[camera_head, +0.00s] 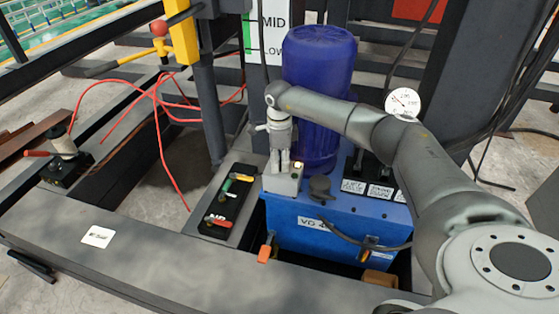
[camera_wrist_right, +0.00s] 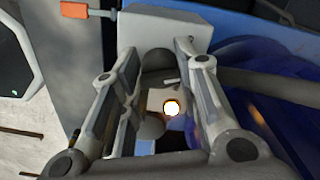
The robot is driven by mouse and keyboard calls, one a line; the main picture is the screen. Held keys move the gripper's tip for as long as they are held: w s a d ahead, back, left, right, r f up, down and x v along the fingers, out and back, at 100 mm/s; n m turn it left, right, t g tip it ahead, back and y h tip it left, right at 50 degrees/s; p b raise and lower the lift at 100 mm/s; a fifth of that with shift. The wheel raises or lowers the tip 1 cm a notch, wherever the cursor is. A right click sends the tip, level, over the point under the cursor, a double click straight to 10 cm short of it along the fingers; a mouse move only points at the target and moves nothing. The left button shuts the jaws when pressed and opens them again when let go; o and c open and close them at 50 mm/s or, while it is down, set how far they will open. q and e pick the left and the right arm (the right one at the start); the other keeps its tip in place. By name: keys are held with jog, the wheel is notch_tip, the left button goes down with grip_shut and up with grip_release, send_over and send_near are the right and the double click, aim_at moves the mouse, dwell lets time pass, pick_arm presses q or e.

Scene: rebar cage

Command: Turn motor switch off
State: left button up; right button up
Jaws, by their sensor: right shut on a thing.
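The motor switch is a light grey box (camera_head: 285,184) on top of the blue power unit (camera_head: 320,225), beside the blue motor cylinder (camera_head: 320,75). A small lamp (camera_head: 299,165) on the box glows. In the right wrist view the grey box (camera_wrist_right: 165,22) is at the top, and the lit lamp (camera_wrist_right: 171,107) shows between the fingers. My right gripper (camera_head: 280,164) points down onto the box. In the right wrist view its fingers (camera_wrist_right: 155,58) are on both sides of the switch knob and shut on it. The knob is mostly hidden. My left gripper is out of view.
A black panel with coloured levers (camera_head: 227,205) stands left of the switch box. A black cap (camera_head: 320,187) and a hose are close on its right. A round gauge (camera_head: 403,102) is behind my right arm. Red hoses (camera_head: 165,105) hang at the left.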

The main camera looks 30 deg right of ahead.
jog(key=shift+n, duration=1.6)
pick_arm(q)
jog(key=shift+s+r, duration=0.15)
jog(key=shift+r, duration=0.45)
pick_arm(e)
jog(key=shift+n, duration=0.8)
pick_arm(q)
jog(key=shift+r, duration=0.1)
pick_arm(e)
jog(key=o, duration=1)
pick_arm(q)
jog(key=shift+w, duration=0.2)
pick_arm(e)
jog(key=shift+o, duration=0.2)
jog(key=shift+r, duration=0.1)
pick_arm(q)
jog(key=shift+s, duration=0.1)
pick_arm(e)
notch_tip(320, 180, up, 12)
